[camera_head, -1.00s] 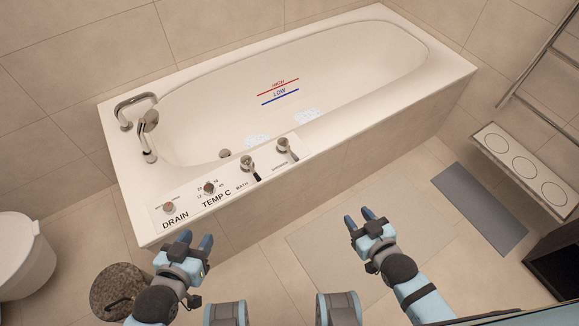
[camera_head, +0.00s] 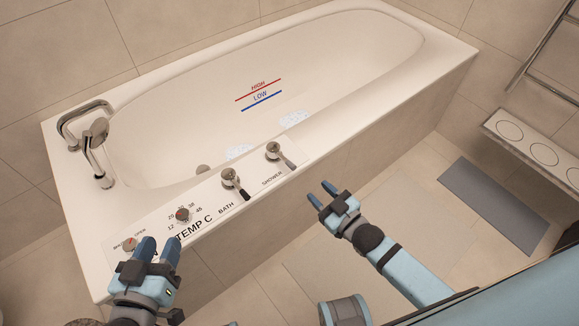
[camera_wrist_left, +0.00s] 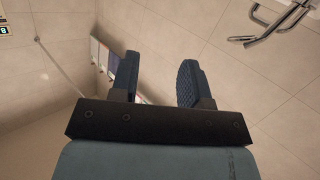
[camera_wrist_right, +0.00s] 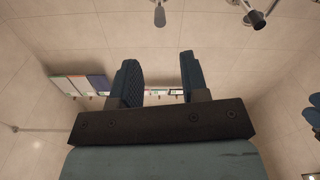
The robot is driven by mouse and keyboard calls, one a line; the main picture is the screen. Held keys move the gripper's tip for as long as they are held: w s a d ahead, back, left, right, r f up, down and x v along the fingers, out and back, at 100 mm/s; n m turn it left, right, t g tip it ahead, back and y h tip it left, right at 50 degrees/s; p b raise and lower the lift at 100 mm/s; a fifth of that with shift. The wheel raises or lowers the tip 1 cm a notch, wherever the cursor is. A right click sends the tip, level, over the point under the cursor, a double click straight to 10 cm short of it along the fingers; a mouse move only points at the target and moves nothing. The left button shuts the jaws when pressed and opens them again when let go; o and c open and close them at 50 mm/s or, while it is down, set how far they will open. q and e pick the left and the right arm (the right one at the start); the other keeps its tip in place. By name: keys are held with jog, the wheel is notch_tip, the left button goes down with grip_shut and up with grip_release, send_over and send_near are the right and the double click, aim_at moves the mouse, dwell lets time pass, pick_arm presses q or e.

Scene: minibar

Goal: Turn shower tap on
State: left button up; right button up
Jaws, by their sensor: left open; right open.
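The shower tap (camera_head: 277,152) is a chrome knob with a lever on the near rim of the bathtub (camera_head: 330,138), above the printed word SHOWER. The bath tap (camera_head: 232,181), with a dark-tipped lever, sits to its left. My right gripper (camera_head: 325,192) is open and empty, in front of the tub's near side, below and to the right of the shower tap and apart from it. My left gripper (camera_head: 158,247) is open and empty over the rim's left end, covering part of the DRAIN label. In the wrist views, both the left jaws (camera_wrist_left: 158,80) and right jaws (camera_wrist_right: 158,80) are apart with nothing between.
A temperature dial (camera_head: 183,215) and drain knob (camera_head: 130,244) are left of the taps. A chrome spout with hand shower (camera_head: 97,140) stands at the tub's left end. A grey mat (camera_head: 493,205) and white bench (camera_head: 540,150) are at right.

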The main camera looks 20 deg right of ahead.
aim_at(292, 165)
jog(key=b+x, duration=0.2)
jog(key=x, duration=0.8)
jog(key=shift+f, duration=0.1)
jog(key=shift+w+a, duration=0.25)
jog(key=shift+w, duration=0.3)
pick_arm(q)
jog(key=r, duration=0.1)
jog(key=d+r+t+h, duration=0.1)
jog(key=r, duration=0.1)
jog(key=d+r+t+h, duration=0.1)
jog(key=r, duration=0.1)
jog(key=shift+w, duration=0.25)
pick_arm(e)
jog(key=shift+w, duration=0.1)
jog(key=shift+c, duration=0.4)
grip_shut()
